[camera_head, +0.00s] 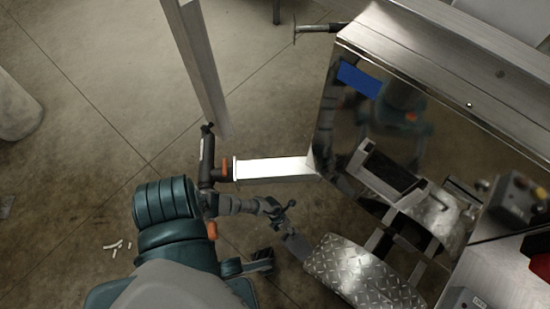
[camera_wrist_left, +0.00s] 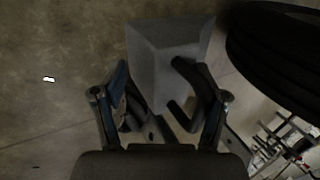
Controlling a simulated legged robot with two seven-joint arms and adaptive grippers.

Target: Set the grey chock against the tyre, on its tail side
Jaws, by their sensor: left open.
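The grey chock (camera_wrist_left: 165,50), a wedge-like block, is on the floor in the left wrist view. It also shows in the head view (camera_head: 298,247), beside the tread-plate mudguard. The black tyre (camera_wrist_left: 285,55) fills the upper right of the wrist view, with a narrow strip of floor between it and the chock. In the head view the mudguard hides the tyre. My left gripper (camera_wrist_left: 150,80) is open, its dark fingers apart in front of the chock, the right finger overlapping its face. In the head view this gripper (camera_head: 284,212) is just above the chock.
The mudguard (camera_head: 365,274) projects from the shiny trailer body (camera_head: 420,110). A bright drawbar (camera_head: 275,168) with a black fitting (camera_head: 207,158) lies beyond my left arm. A metal post (camera_head: 203,70) stands at upper left. The floor at left is mostly clear, with small white scraps (camera_head: 116,246).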

